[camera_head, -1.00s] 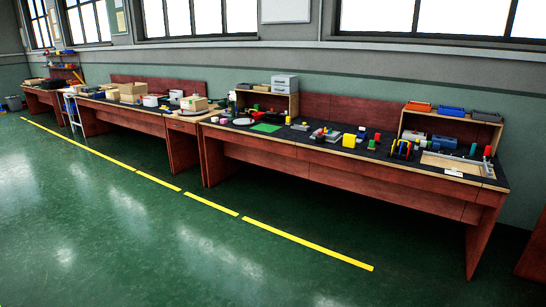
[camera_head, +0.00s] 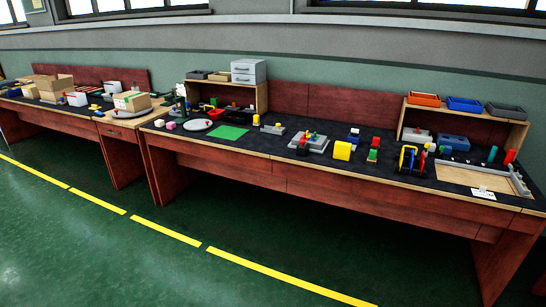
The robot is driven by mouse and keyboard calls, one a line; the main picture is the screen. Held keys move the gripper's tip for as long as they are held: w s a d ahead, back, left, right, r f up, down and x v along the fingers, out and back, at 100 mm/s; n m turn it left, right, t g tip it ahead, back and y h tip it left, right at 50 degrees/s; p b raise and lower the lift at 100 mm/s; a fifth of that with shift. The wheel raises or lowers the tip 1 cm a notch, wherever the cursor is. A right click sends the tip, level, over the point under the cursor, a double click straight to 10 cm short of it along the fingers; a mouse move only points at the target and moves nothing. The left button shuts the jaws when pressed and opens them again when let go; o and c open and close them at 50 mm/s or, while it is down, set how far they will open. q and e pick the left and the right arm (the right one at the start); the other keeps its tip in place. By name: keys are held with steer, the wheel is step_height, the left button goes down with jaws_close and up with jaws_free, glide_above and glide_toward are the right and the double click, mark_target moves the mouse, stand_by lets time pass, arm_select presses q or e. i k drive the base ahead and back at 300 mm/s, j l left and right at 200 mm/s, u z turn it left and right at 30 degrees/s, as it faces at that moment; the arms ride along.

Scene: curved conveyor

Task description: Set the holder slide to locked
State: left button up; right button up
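No part can be told for sure as the holder slide, and no locked or unlocked state can be read at this distance. On the dark-topped bench (camera_head: 225,148) stands a grey fixture (camera_head: 309,145) with small red, yellow and green parts on it. At the bench's right end lies a light wooden board (camera_head: 465,178) with a grey rail along its back and a small white label (camera_head: 483,193) at its front. A blue, yellow and red device (camera_head: 410,160) stands left of the board. Neither of my grippers is in view.
A yellow block (camera_head: 343,150), a green mat (camera_head: 228,132) and a white plate (camera_head: 196,125) lie on the bench. A wooden shelf (camera_head: 514,130) with orange, blue and dark trays stands at the back right. The green floor before the bench is clear, with a yellow line (camera_head: 283,275).

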mark_target(303, 142)
steer(key=i+j+z, duration=0.15)
steer(key=i, duration=0.15)
steer(key=i+j+z, duration=0.15)
steer(key=i, duration=0.2)
steer(key=i+l, duration=0.2)
steer(key=i, duration=0.2)
steer(key=i+l, duration=0.25)
steer(key=i, duration=0.2)
